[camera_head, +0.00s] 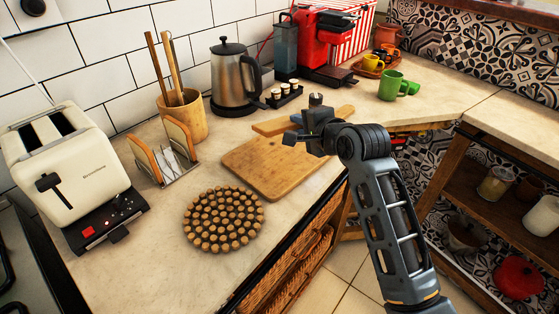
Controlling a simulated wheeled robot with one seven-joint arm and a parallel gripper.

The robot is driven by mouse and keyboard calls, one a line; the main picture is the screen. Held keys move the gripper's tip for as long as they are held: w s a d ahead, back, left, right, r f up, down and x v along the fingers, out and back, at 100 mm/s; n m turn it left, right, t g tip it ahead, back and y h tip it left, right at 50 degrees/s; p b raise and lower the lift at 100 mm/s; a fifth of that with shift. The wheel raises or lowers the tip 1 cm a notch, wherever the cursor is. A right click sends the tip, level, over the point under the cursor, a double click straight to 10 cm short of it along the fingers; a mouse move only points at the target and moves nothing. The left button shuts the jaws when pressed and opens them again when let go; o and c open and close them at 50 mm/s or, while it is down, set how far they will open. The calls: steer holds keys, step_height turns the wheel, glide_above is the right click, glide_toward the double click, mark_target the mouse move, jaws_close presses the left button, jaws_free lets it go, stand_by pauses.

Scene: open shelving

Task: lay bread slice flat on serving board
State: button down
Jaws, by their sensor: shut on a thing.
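My gripper (294,129) reaches in from the right and points left over the back part of the serving board. It is shut on a tan bread slice (270,127), which shows almost edge-on and looks close to level. The slice appears above the board's back edge; its exact height over the board is hard to tell. The wooden serving board (262,172) lies flat on the counter, its front part bare. My gripper and wrist hide part of its back right. Two more bread slices (146,160) (180,138) stand upright in a metal toast rack (179,166).
A round trivet of wooden pieces (223,219) lies in front of the board. A cream toaster (72,177), a utensil crock (184,118) and a kettle (235,78) stand left and behind. A small dark tray with cups (284,96) and a green mug (391,86) are farther back.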

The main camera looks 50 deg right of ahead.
step_height(320, 180, down, 6)
steer(key=b, duration=0.3)
steer(key=shift+r+b, duration=0.15)
steer(key=shift+b, duration=0.15)
steer(key=c, duration=1.2)
jaws_free()
steer(key=shift+s, duration=0.1)
steer(key=p+v, duration=0.4)
steer(key=v, duration=0.3)
steer(key=shift+r, duration=0.1)
steer(key=shift+s+a, duration=0.15)
steer(key=shift+s, duration=0.2)
steer(key=shift+r+p, duration=0.15)
steer(key=shift+p, duration=0.2)
